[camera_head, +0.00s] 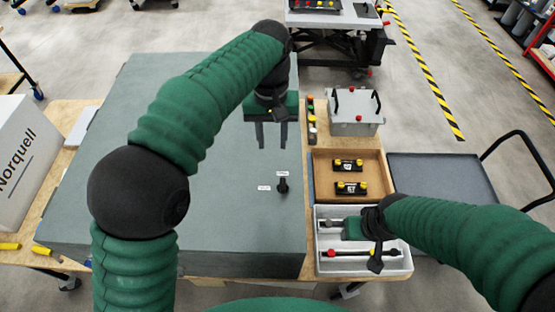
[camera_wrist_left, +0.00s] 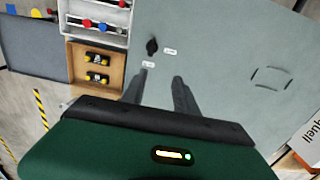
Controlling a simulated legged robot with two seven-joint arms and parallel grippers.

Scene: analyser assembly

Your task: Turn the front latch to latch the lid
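The lid (camera_head: 215,215) is a large flat grey-green panel, also seen in the left wrist view (camera_wrist_left: 215,50). The front latch (camera_head: 283,185) is a small black knob near the lid's right front part. It also shows in the left wrist view (camera_wrist_left: 152,47), beyond the fingertips, with a small white label on two sides. My left gripper (camera_head: 271,147) points down over the lid, behind the latch in the head view. Its fingers are apart and empty. My right gripper (camera_head: 336,226) is low over the white tray; its fingers are too unclear to judge.
The white tray (camera_head: 322,266) holds rods with red, blue and black parts. Behind it are a wooden box (camera_head: 322,192) with two black-and-yellow parts and a grey box with handles (camera_head: 356,108). A dark cart (camera_head: 440,180) stands at right, a white Norquell box (camera_head: 25,150) at left.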

